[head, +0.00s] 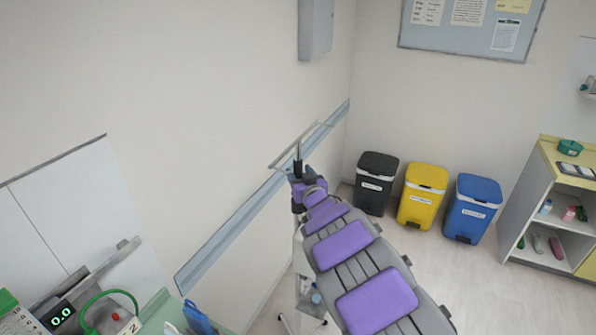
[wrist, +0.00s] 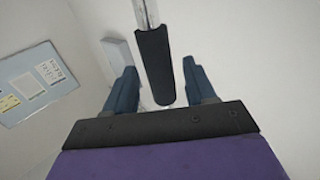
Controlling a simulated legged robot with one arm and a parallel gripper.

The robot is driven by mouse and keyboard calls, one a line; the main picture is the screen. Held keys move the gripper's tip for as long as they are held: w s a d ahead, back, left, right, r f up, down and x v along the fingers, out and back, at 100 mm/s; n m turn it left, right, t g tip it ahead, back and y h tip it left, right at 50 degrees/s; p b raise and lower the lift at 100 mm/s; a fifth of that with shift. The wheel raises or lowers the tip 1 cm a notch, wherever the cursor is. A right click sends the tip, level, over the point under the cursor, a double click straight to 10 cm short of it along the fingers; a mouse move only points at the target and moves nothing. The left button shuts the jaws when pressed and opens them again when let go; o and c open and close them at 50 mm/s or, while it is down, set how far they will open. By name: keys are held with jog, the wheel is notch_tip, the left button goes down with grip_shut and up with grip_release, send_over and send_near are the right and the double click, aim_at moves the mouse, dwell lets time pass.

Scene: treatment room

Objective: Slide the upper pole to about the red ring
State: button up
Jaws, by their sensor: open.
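The stand's upper pole (wrist: 146,12) is a bright metal rod at the top of the wrist view. A black sleeve (wrist: 154,65) is below it, tilted slightly in the picture. My gripper (wrist: 160,78) is open, its dark blue fingers on either side of the sleeve, with a visible gap to each. In the head view, my gripper (head: 299,184) is at the stand, just below its thin top crossbar (head: 294,146). The black sleeve (head: 298,166) shows there as a small dark piece. I cannot make out the red ring in either view.
The wall with a blue-grey rail (head: 232,232) is close behind the stand. Black (head: 376,183), yellow (head: 422,196) and blue (head: 472,208) bins stand to the right, beside a shelf unit (head: 548,205). A device with a green display (head: 62,316) is at lower left.

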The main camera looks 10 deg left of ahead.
jog(key=shift+x, duration=1)
jog(key=shift+c, duration=0.4)
grip_shut()
